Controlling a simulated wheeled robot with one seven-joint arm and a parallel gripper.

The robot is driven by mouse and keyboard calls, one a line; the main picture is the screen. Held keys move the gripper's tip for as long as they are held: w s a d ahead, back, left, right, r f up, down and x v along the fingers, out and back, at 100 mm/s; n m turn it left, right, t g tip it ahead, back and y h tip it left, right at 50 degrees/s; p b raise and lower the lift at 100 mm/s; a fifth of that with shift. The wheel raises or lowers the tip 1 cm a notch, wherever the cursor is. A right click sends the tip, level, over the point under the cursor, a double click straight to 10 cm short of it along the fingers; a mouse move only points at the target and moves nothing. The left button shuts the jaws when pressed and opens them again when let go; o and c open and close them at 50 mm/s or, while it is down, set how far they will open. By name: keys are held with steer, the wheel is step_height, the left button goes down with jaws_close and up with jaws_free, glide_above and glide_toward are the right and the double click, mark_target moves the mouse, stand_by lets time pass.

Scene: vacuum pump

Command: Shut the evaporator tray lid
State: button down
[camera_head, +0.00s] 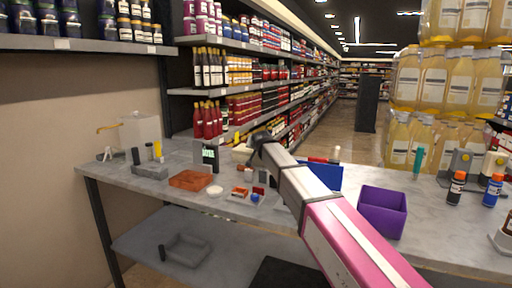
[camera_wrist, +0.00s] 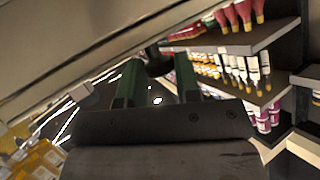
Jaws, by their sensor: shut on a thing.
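My arm reaches from the lower right in the head view to a dark wrist end (camera_head: 260,142) over the back of the table. The fingertips are hidden there. In the wrist view my gripper (camera_wrist: 157,75) has two green fingers with a dark rounded piece (camera_wrist: 158,62) between their tips, and it is shut on that piece. A pale flat slab (camera_wrist: 75,40) crosses the upper left of the wrist view, close to the fingers. I cannot tell whether it is the lid. The evaporator tray and its lid cannot be clearly made out; my arm covers part of the table.
On the grey table (camera_head: 255,212) stand an orange-brown tray (camera_head: 191,180), a small dark screen (camera_head: 207,156), a blue panel (camera_head: 322,176) partly behind my arm, and a purple bin (camera_head: 382,211). A clear box (camera_head: 140,130) is at the left. Stocked shelves stand behind.

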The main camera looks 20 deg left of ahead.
steer(key=c, duration=1.1)
jaws_free()
steer(key=shift+s+f, duration=0.25)
steer(key=shift+f, duration=0.05)
steer(key=shift+s+d+r, duration=0.2)
steer(key=shift+s+d, duration=0.05)
steer(key=shift+s, duration=0.3)
steer(key=v, duration=0.9)
steer(key=shift+r, duration=0.4)
